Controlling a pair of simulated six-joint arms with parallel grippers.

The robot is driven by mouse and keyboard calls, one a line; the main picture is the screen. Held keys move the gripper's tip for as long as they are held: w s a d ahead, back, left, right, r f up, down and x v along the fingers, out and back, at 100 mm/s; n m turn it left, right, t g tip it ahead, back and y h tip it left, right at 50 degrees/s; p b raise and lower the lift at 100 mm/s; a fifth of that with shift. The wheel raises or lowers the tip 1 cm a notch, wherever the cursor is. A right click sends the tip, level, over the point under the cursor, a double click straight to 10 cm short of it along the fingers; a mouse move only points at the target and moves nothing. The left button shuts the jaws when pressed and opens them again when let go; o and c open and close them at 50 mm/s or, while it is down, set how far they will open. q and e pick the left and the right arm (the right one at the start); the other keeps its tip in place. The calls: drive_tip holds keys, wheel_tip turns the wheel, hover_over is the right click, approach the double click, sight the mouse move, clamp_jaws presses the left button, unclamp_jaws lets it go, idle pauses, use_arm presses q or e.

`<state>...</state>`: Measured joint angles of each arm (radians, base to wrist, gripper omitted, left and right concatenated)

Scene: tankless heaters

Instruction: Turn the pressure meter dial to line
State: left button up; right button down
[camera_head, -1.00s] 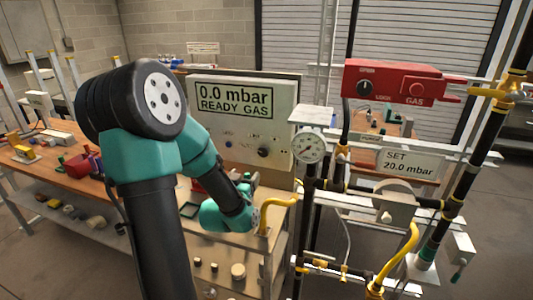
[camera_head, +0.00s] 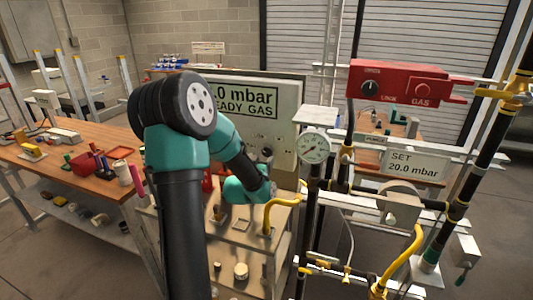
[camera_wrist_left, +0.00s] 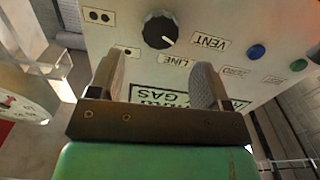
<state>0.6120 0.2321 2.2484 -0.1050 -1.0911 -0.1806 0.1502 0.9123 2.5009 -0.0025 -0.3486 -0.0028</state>
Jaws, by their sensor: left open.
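The pressure meter (camera_head: 285,125) is a pale panel with a green screen, whose left end is hidden by my arm in the head view. Its small black dial (camera_head: 266,152) sits low on the panel. In the left wrist view the dial (camera_wrist_left: 160,29) appears upside down near the top, with a white mark at its lower right and the labels LINE (camera_wrist_left: 174,60) and VENT (camera_wrist_left: 209,42) beside it. My left gripper (camera_wrist_left: 155,75) is open and empty, its fingers apart from the dial, which lies beyond the fingertips. In the head view the fingers are hardly visible. My right gripper is not in view.
Right of the meter stand a round gauge (camera_head: 313,147), a red gas box (camera_head: 398,83), dark pipes and a SET 20.0 mbar sign (camera_head: 413,164). A yellow hose (camera_head: 281,203) curves up close to my left wrist. A wooden workbench (camera_head: 75,148) with tools is at left.

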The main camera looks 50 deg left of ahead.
sight(268, 152)
use_arm(q)
drive_tip(key=x, duration=0.6)
drive_tip(key=shift+w+a, duration=0.1)
drive_tip(key=shift+w, duration=0.1)
drive_tip(key=shift+c, duration=0.5)
drive_tip(key=c, duration=0.8)
drive_tip(key=m, duration=0.4)
drive_tip(key=shift+m, duration=2.4)
